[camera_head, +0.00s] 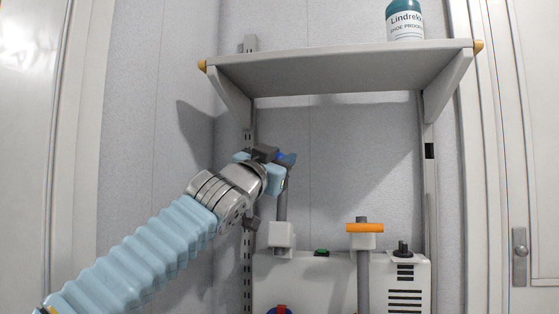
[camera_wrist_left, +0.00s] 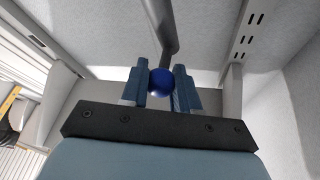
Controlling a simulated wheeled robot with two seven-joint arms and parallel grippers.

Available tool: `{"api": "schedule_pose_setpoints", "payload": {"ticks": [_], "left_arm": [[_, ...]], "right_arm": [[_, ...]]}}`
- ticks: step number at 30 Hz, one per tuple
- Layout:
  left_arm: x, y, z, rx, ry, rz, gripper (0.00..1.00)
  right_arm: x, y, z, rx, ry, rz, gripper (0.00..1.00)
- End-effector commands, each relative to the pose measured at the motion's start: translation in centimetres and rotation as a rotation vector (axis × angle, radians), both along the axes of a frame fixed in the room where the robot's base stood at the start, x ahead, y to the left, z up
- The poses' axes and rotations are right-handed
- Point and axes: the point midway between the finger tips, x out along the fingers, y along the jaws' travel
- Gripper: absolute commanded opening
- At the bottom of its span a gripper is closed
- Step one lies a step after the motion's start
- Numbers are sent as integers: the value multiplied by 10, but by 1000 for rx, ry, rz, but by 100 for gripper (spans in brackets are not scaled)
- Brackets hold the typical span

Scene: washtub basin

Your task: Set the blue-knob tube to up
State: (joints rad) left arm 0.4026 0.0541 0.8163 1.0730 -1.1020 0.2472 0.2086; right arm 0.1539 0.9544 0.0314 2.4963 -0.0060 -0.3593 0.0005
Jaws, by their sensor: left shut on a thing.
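The blue knob (camera_head: 287,158) shows at the tip of my left gripper (camera_head: 275,168) in the head view, partly hidden by the fingers. In the left wrist view the round blue knob (camera_wrist_left: 159,82) sits between the two fingers of my left gripper (camera_wrist_left: 166,88), which is shut on it. The grey tube (camera_head: 282,205) stands about upright above a white block (camera_head: 282,236), with the knob near its upper end. Part of the tube (camera_wrist_left: 158,25) also shows in the left wrist view. My right gripper is not in view.
A second grey tube (camera_head: 363,280) with an orange bar (camera_head: 365,228) hangs down to the right. A white unit (camera_head: 330,268) with a green button and a black knob lies below. A shelf (camera_head: 340,68) with a teal bottle (camera_head: 404,20) is overhead.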

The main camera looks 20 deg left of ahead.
Motion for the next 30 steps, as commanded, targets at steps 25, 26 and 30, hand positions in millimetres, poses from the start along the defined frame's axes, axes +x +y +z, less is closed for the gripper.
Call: {"api": "schedule_pose_setpoints", "payload": {"ticks": [25, 26, 30], "left_arm": [[-46, 0, -19, 4, -1, 1, 54], [-51, 1, -22, 2, -1, 0, 54], [-83, 2, -37, 0, -5, -2, 54]], "right_arm": [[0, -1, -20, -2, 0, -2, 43], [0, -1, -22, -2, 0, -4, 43], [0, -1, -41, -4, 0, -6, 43]]}}
